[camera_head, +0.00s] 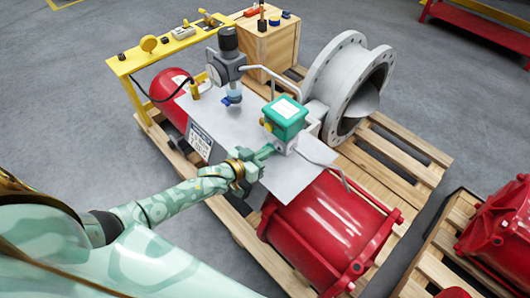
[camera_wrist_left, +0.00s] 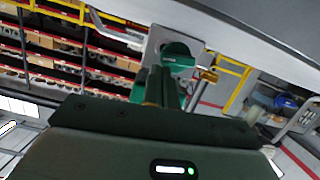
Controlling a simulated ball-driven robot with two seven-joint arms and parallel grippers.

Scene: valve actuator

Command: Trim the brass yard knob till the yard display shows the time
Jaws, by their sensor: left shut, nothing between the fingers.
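My left gripper (camera_head: 266,151) is shut and empty, its fingertips close to the green box (camera_head: 286,118) on the plate of the valve actuator. The left wrist view shows the shut fingers (camera_wrist_left: 165,88) in front of the green box (camera_wrist_left: 178,57). A brass fitting (camera_head: 267,125) sits on the left side of the green box; it also shows in the left wrist view (camera_wrist_left: 208,75). Another round brass-yellow knob (camera_head: 149,44) stands on the yellow bench. I cannot tell which is the yard knob. No display digits are readable. My right gripper is not in view.
A grey plate (camera_head: 285,179) lies over the red cylinders (camera_head: 325,222). A grey gauge unit (camera_head: 228,62) with a blue part stands behind the green box. A large flanged valve (camera_head: 347,82) is at the right. The yellow bench (camera_head: 160,52) and a wooden crate (camera_head: 262,52) are behind.

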